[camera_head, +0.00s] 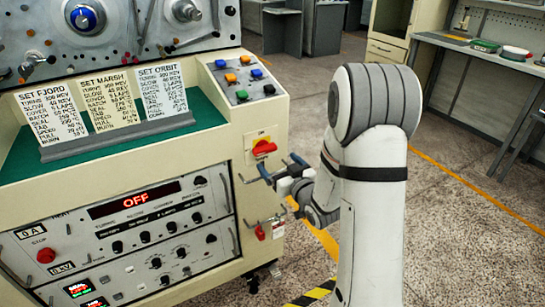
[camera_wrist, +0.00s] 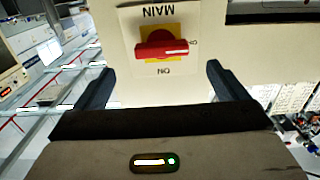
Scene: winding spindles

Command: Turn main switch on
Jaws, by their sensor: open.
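The main switch (camera_head: 264,148) is a red rotary handle on a yellow plate, on the cream front of the machine at its right edge. In the wrist view the red handle (camera_wrist: 162,49) lies roughly crosswise in the picture, under a "MAIN" label. My gripper (camera_head: 281,166) is open, with its two dark fingers spread just below and right of the switch in the head view. In the wrist view the fingers (camera_wrist: 158,69) stand left and right of the handle's line, apart from it. Nothing is between them. The red display (camera_head: 135,200) reads OFF.
A button box (camera_head: 243,80) with coloured buttons sits above the switch. Set cards (camera_head: 110,99) stand on a green surface to the left. A red-tagged latch (camera_head: 261,232) is below the switch. Open floor (camera_head: 460,190) lies to the right, with benches behind.

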